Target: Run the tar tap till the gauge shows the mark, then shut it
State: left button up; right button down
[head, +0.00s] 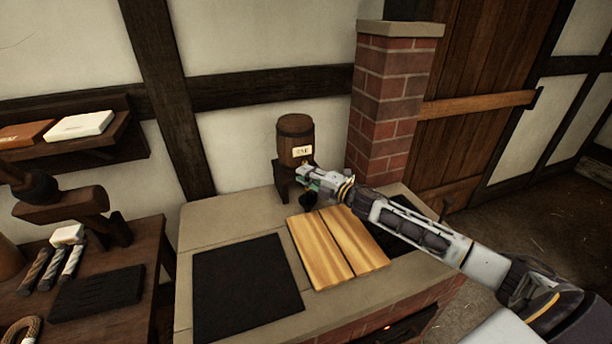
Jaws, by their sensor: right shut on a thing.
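A small wooden barrel (296,129) with a pale label stands on a dark stand (281,181) at the back of the stone-topped hearth. My right gripper (308,179) reaches in from the right and is shut at the low front of the barrel, where the tar tap is. The gripper hides the tap, so I cannot see how its handle is turned. A small dark thing (308,200) shows just below the gripper; I cannot tell what it is. I cannot make out a gauge or its mark. My left gripper is out of view.
Yellow wooden boards (325,250) and a black plate (245,285) lie on the hearth top. A brick chimney (388,105) rises right of the barrel. A bench (105,315) at left holds rope pieces (55,265) and a dark slotted block (97,290).

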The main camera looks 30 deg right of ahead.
jog(key=shift+f, duration=0.1)
jog(key=c, duration=1.5)
grip_release()
jog(key=shift+o, duration=0.7)
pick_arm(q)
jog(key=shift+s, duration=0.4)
pick_arm(e)
jog(key=v, duration=1.2)
